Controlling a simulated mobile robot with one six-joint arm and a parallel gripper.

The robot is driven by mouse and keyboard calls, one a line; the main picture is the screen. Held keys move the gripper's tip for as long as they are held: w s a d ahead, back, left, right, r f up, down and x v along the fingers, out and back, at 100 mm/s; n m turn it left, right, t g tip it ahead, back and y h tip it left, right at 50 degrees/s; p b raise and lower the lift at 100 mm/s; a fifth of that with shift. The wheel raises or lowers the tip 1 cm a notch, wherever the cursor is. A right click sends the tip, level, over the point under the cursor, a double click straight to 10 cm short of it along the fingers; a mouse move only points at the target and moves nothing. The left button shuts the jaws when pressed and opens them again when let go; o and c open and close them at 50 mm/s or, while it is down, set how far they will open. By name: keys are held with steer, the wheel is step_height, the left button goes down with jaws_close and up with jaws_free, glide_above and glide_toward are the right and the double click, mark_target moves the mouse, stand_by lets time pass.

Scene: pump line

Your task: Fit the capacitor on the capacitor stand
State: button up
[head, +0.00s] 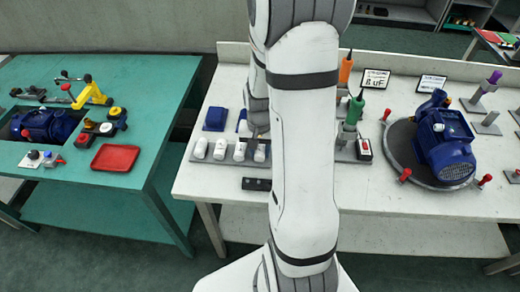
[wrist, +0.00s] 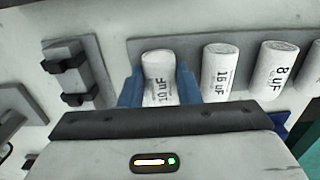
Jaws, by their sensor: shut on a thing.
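My gripper (wrist: 159,88) shows in the wrist view with its two blue fingers on either side of a white capacitor (wrist: 158,66) marked 10 µF. It is shut on this capacitor, which is still at the grey rack (wrist: 140,47); I cannot tell whether it is lifted. To the left in the wrist view is a grey block with two black clips (wrist: 76,75), which may be the capacitor stand. In the head view my arm hides much of the area around the gripper, and I cannot make out that block.
Other white capacitors (wrist: 219,72) stand beside the held one, one marked 8 µF (wrist: 275,68). In the head view a blue motor (head: 445,140) sits on a round plate (head: 402,160) with red knobs. A green-handled tool (head: 355,110) stands near my arm. A teal table (head: 100,200) is left.

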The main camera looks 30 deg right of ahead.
steer(key=shift+f, duration=0.15)
steer(key=o, duration=1)
steer(key=shift+r+p, duration=2.2)
steer(key=shift+r, duration=0.9)
step_height(320, 180, up, 8)
steer(key=shift+f, duration=0.1)
